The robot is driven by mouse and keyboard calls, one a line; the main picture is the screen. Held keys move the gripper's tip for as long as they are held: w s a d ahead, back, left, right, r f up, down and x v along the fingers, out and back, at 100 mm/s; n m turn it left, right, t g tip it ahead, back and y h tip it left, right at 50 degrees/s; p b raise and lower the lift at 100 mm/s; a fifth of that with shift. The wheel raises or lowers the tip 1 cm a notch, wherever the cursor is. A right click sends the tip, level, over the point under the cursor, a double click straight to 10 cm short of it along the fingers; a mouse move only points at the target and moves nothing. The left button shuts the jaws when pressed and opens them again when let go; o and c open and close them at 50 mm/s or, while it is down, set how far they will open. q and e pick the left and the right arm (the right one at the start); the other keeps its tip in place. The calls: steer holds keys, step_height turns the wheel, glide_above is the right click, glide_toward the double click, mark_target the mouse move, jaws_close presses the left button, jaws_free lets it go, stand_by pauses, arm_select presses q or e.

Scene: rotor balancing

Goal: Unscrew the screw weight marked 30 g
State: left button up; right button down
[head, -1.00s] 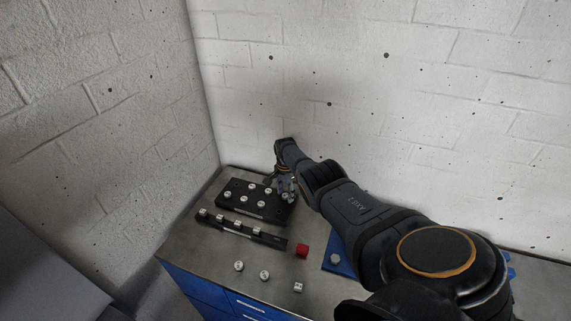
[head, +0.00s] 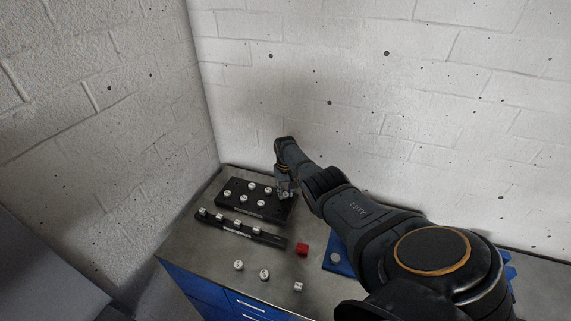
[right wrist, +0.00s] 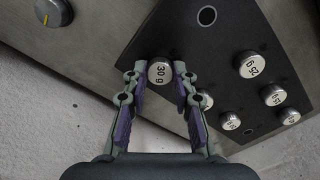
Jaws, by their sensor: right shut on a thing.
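The screw weight marked 30 g (right wrist: 160,72) is a round silver cap with black lettering, near one edge of the black plate (right wrist: 215,55). My right gripper (right wrist: 160,76) has its fingertips on either side of it and is shut on it. I cannot tell how deep its thread sits in the plate. In the head view my right gripper (head: 286,193) is at the right end of the black plate (head: 276,211), and it mostly hides the weight. My left gripper is not in view.
Several other weights stand on the plate, including one marked 25 g (right wrist: 250,65). In front is a black rack (head: 268,239) with several weights, then a red cube (head: 302,249) and loose weights (head: 265,274). Walls stand behind and left.

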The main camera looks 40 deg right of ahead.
steer(key=n, duration=0.5)
steer(key=shift+n, duration=0.9)
steer(key=n+b, duration=0.1)
steer(key=n, duration=0.7)
steer(key=shift+n, duration=0.3)
steer(key=n, duration=0.4)
steer(key=shift+b, duration=0.4)
steer(key=n, duration=0.4)
steer(key=shift+r, duration=0.15)
